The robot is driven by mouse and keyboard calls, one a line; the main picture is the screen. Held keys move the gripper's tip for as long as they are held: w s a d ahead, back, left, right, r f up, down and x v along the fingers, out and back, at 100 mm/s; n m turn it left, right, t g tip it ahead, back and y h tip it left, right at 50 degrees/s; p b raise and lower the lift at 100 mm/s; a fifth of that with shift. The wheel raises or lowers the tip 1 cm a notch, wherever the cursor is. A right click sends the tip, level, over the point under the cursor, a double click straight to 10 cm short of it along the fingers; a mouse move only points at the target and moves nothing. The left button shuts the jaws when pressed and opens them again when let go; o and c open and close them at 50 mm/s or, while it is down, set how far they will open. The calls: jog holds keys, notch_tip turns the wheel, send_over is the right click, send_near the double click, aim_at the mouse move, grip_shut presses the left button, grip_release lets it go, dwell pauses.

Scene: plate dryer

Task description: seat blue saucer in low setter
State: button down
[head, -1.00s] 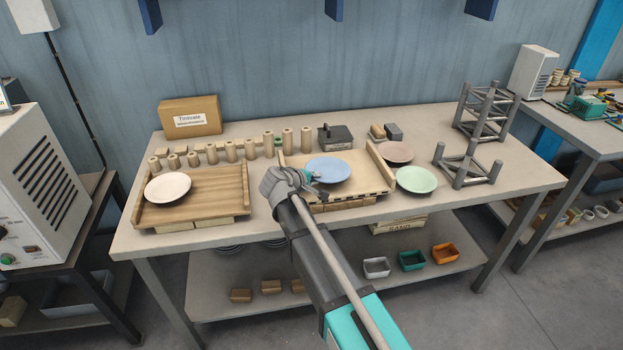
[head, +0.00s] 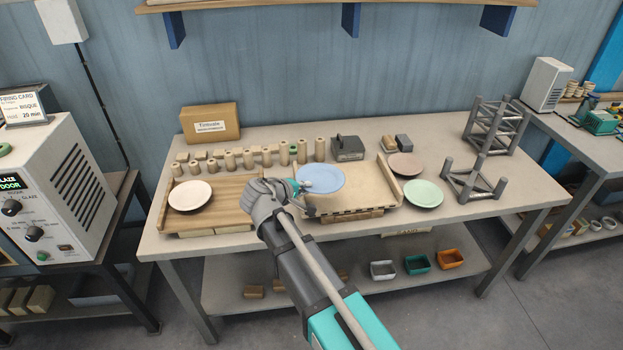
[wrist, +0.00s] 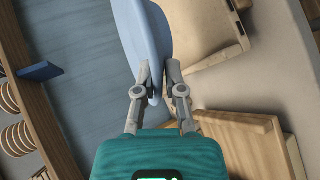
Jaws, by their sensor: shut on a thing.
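My gripper (head: 303,188) is shut on the near-left rim of the blue saucer (head: 322,179). The saucer appears held above the left part of the middle wooden tray (head: 365,199); its exact height is unclear. In the wrist view my gripper's fingers (wrist: 160,82) pinch the blue saucer (wrist: 146,38), seen nearly edge-on. A low grey setter with upright posts (head: 474,186) stands at the right of the table and looks empty. A taller grey setter (head: 493,128) stands behind it.
A green saucer (head: 424,194) and a brown saucer (head: 405,166) lie right of the tray. A pale saucer (head: 190,196) lies on the left board (head: 230,207). Several cylinders, a dark box (head: 347,147) and a carton (head: 210,123) line the back.

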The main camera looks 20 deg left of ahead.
jog(key=shift+p+v, duration=0.35)
jog(key=shift+v, duration=1.1)
jog(key=shift+f, duration=0.1)
jog(key=shift+s, duration=0.15)
